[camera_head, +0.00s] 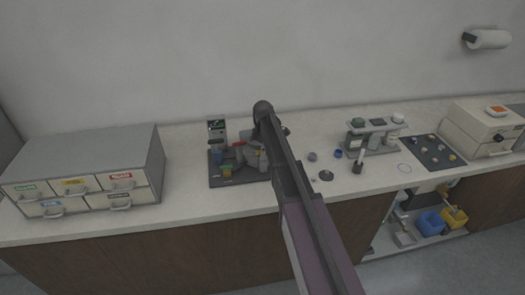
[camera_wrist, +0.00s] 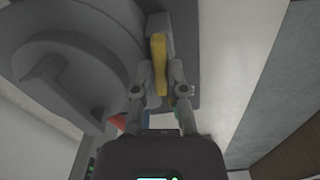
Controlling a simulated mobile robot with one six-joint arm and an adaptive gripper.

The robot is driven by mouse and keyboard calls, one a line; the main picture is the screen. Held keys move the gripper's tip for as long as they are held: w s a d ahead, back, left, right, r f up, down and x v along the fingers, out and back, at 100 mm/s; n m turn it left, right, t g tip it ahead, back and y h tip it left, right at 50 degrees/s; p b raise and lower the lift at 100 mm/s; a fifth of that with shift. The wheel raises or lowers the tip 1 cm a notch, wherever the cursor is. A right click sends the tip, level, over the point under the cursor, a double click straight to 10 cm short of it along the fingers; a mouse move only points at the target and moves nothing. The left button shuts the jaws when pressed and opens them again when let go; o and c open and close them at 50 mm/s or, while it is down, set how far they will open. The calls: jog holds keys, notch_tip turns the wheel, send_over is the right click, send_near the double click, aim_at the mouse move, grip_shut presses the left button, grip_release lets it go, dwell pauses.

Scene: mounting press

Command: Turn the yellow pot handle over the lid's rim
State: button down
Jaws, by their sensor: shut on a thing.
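The yellow pot handle (camera_wrist: 159,65) shows in the wrist view between the two fingers of my gripper (camera_wrist: 157,82), which is shut on it. The round grey lid (camera_wrist: 85,55) with a raised bar (camera_wrist: 45,80) fills the left of the wrist view, beside the handle. The handle stands against a grey block at the lid's right edge; whether it lies over the rim I cannot tell. In the head view the mounting press (camera_head: 217,135) stands on a dark base plate, and my arm hides my gripper and much of the lid and handle.
A drawer cabinet (camera_head: 85,170) stands left of the press. To the right are small round parts (camera_head: 326,175), a grey stand (camera_head: 372,135), a dark mat (camera_head: 432,152) with several discs, and a beige box (camera_head: 482,127). The counter between cabinet and press is clear.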

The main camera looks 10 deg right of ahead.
jog(key=m, duration=1.2)
jog(key=shift+s+m, duration=0.1)
jog(key=shift+m, duration=1.9)
jog(key=c, duration=0.7)
grip_release()
jog(key=shift+n, duration=0.3)
